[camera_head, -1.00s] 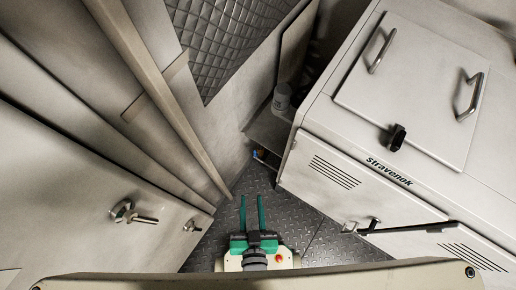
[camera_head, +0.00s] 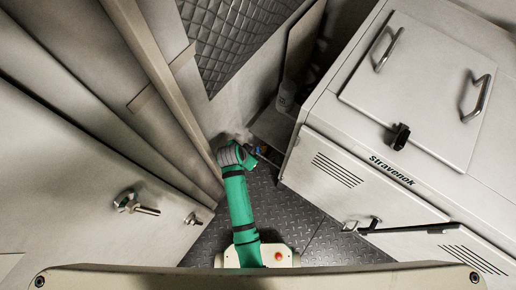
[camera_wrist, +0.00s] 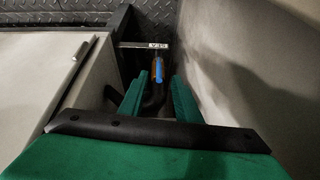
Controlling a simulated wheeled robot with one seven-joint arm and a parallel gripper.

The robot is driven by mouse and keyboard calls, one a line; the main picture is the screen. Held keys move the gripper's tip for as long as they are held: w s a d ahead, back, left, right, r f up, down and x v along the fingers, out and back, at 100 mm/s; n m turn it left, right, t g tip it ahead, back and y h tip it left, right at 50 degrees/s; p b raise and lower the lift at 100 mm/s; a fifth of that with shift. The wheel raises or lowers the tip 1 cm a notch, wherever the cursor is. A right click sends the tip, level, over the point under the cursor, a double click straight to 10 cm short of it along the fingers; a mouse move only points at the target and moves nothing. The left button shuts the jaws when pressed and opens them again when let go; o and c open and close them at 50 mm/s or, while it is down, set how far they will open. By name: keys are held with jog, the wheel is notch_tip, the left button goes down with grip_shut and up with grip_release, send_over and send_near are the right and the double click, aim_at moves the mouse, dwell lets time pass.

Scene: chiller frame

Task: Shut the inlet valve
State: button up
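A small valve handle (camera_wrist: 157,70), blue and orange, stands in a narrow gap in the wrist view, below a small white label (camera_wrist: 157,45) whose text I cannot read surely. A dark curved pipe (camera_wrist: 153,98) lies below it. In the head view a blue bit of the handle (camera_head: 259,150) shows just right of my arm's bent end. My gripper (camera_wrist: 158,88) has two green fingers spread apart, one on each side of the pipe and handle line. The fingers appear empty. I cannot tell how far the handle lies beyond the fingertips.
A large white cabinet (camera_head: 330,150) marked Stravenok stands right. A pale wall (camera_wrist: 235,70) lies close on the right in the wrist view. A door with a metal handle (camera_head: 135,204) is left. The patterned floor (camera_head: 285,215) is clear.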

aim_at(258, 149)
jog(key=shift+m+g+h, duration=0.4)
jog(key=shift+m+g, duration=0.2)
jog(key=w+d+f, duration=0.1)
jog(key=f, duration=0.1)
jog(key=w+d+f, duration=0.1)
jog(key=w+f, duration=0.1)
jog(key=f, duration=0.1)
jog(key=w+d+f, duration=0.1)
jog(key=w+f, duration=0.1)
jog(key=f, duration=0.1)
jog(key=shift+w+d+f, duration=0.2)
jog(key=shift+d+f, duration=0.05)
jog(key=shift+d, duration=0.1)
jog(key=shift+c, duration=0.6)
grip_shut()
